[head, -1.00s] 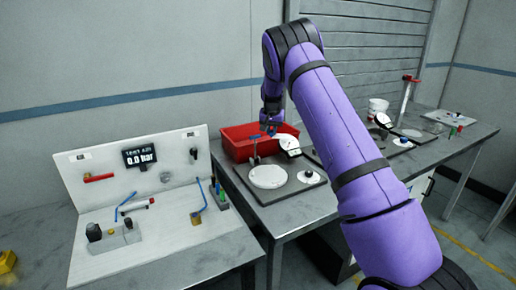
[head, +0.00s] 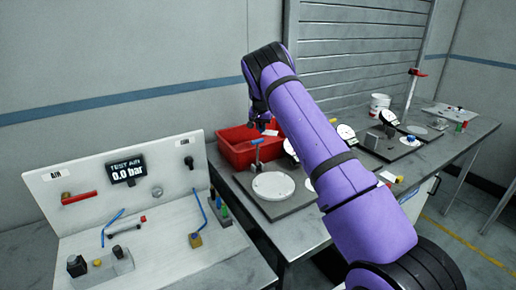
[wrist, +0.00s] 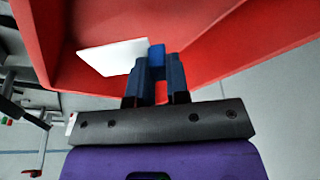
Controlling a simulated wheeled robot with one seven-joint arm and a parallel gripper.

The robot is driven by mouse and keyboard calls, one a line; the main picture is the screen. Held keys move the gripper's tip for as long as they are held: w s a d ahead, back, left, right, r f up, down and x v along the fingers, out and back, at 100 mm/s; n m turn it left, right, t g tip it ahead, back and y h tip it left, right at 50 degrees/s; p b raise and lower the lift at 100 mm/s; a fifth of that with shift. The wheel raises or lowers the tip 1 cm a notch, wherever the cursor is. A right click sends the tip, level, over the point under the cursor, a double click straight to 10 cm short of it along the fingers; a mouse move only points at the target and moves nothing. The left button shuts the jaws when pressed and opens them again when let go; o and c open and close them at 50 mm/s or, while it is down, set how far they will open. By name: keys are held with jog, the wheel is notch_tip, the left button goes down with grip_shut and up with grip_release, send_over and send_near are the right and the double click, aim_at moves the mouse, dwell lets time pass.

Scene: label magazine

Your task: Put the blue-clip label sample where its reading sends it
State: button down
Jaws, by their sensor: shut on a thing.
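My gripper (wrist: 157,78) is shut on the blue clip (wrist: 156,54) of the label sample. The sample's flat white card (wrist: 108,57) sticks out to the left of the clip in the wrist view, with no readable marks. Around it are the walls of the red bin (wrist: 225,50). In the head view my gripper (head: 261,117) is over the right part of the red bin (head: 240,152). How far the card is above the bin's floor cannot be told.
Right of the bin stand a round white plate (head: 273,186) on a dark base and dial gauges, one (head: 346,133) beside my arm. A white bucket (head: 380,102) is farther back. At left is a test-air panel (head: 127,169) showing 0.0 bar. My arm hides part of the bench.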

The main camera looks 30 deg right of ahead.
notch_tip(320, 180, down, 10)
jog(key=shift+r, duration=0.25)
jog(key=shift+f, duration=0.1)
jog(key=c, duration=1.1)
grip_release()
